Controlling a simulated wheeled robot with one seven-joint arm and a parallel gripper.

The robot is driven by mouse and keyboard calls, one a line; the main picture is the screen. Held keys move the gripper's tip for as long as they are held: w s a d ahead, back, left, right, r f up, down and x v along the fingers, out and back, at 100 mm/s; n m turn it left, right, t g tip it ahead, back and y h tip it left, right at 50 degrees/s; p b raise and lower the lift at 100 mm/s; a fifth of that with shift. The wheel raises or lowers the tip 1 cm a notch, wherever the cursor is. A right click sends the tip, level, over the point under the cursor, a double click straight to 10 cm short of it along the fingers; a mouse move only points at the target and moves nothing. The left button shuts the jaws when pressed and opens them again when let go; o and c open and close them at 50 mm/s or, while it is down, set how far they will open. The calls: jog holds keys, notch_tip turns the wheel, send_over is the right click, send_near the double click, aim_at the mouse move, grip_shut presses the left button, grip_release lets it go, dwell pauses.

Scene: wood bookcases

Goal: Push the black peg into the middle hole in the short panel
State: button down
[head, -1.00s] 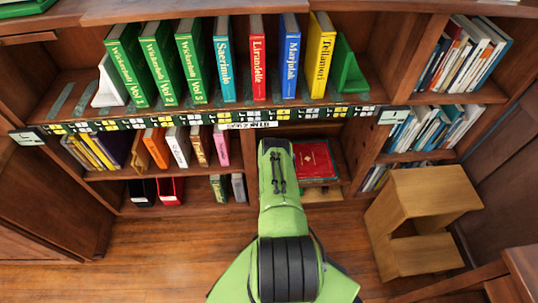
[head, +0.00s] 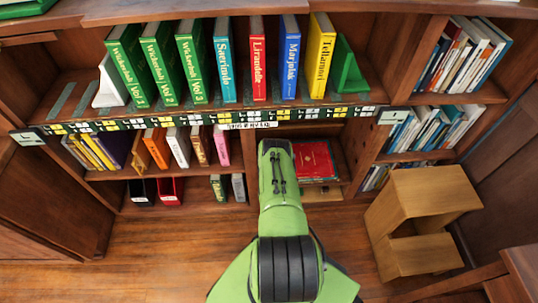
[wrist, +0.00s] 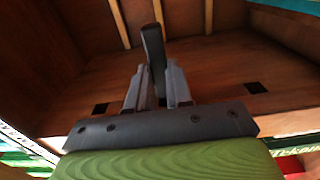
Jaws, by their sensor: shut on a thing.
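The black peg (wrist: 153,48) shows in the wrist view as a dark bar standing up between the fingers of my gripper (wrist: 157,88), which is shut on it. Its upper end sticks out beyond the fingertips. Behind it is a brown wooden panel (wrist: 215,75) with one dark square hole (wrist: 101,108) left of the gripper and another dark hole (wrist: 255,88) to the right. The stretch between them is partly covered by the gripper, and no middle hole can be seen there. In the head view my green arm hides the gripper and peg.
In the head view a row of tall books (head: 222,72) stands on the upper shelf. A red book (head: 313,160) lies in the lower compartment right of my arm. A wooden step stool (head: 425,190) stands at the right. The floor (head: 160,240) on the left is clear.

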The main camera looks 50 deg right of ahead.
jog(key=shift+w+a, duration=1.1)
jog(key=shift+w, duration=0.15)
jog(key=c, duration=0.9)
grip_release()
jog(key=shift+c, duration=0.2)
jog(key=shift+w, duration=0.1)
jog(key=shift+f, duration=0.1)
